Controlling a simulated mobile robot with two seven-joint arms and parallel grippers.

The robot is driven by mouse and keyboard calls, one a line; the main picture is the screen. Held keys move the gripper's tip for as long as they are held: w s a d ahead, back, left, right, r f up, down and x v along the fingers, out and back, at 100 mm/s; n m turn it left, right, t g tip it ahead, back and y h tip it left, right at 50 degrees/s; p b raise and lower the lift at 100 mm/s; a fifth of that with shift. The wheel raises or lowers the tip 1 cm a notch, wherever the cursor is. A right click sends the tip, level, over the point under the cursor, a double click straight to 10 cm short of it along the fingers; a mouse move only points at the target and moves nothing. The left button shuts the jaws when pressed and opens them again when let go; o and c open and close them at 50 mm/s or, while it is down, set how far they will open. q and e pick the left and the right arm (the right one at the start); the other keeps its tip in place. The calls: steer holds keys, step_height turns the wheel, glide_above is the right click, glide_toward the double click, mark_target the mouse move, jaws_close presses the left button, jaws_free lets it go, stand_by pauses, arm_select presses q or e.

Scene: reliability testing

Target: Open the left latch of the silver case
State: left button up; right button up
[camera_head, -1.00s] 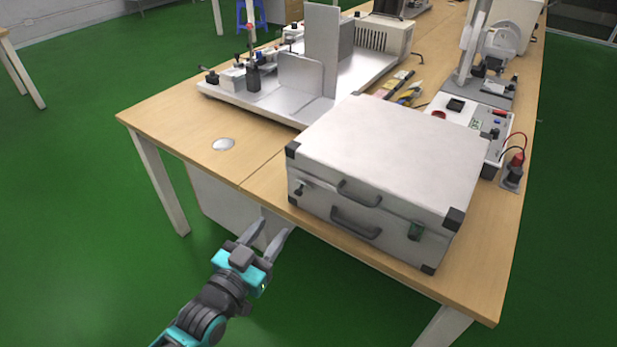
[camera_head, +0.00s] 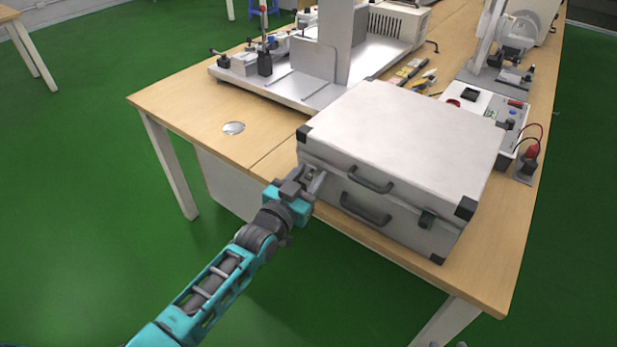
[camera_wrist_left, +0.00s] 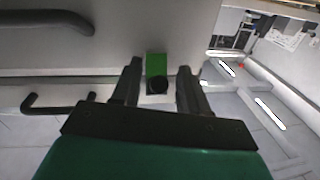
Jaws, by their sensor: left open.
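The silver case (camera_head: 405,125) lies shut on the wooden table, its front with two dark handles facing me. The left latch shows in the left wrist view as a green plate with a dark round part (camera_wrist_left: 157,75). In the head view my gripper mostly hides this latch. My left gripper (camera_head: 314,180) is at the left end of the case's front. In the left wrist view its open fingers (camera_wrist_left: 158,82) stand on either side of the latch, with gaps on both sides. The right latch (camera_head: 427,219) is dark and sits near the case's right corner. My right gripper is not in view.
The wooden table (camera_head: 190,105) has clear room left of the case. A metal fixture plate (camera_head: 290,85) stands behind it. A control box (camera_head: 485,112) with a red-and-black plug is at the right. The green floor in front is free.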

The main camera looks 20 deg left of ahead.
arm_select(q)
steer(key=shift+c, duration=0.2)
